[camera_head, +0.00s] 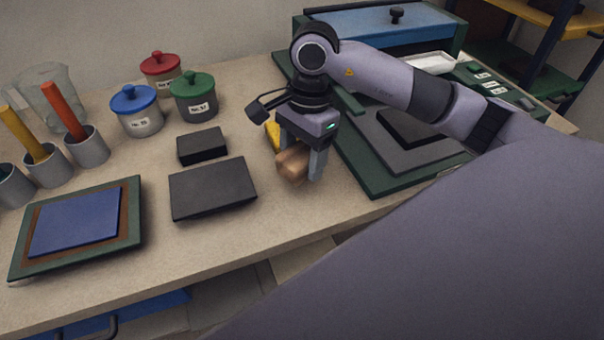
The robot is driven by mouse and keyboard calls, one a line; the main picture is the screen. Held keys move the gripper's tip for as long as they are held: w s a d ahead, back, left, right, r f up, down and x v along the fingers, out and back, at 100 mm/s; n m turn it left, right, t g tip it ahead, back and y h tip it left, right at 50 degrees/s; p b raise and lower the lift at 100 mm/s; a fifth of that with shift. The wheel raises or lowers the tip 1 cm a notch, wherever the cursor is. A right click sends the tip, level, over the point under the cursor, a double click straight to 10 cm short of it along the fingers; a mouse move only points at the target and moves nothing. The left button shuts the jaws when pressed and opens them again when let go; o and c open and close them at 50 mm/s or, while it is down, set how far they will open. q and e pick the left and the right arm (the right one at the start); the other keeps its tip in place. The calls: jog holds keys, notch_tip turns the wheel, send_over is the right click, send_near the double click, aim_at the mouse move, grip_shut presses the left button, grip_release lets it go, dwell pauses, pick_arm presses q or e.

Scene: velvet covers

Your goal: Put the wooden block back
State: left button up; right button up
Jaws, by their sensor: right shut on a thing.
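My right gripper (300,164) points down over the middle of the table, and its two fingers are shut on a light brown wooden block (291,166). The fingers and the gripper body hide part of the block. I cannot tell whether the block touches the table or hangs just above it. A yellow thing (272,132) shows behind the gripper, mostly hidden. My left gripper is not in view.
Left of the gripper lie a small black block (202,146) and a larger dark block (212,188). A green board with dark slabs (375,183) lies to the right. Lidded pots, including a blue-lidded one (136,110), stand at the back left. Bare tabletop (275,215) shows in front.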

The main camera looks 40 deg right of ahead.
aim_at(302, 188)
notch_tip(302, 188, down, 5)
jog(key=shift+f, duration=0.2)
dwell(0.3)
jog(key=shift+f, duration=0.2)
jog(key=o, duration=1.1)
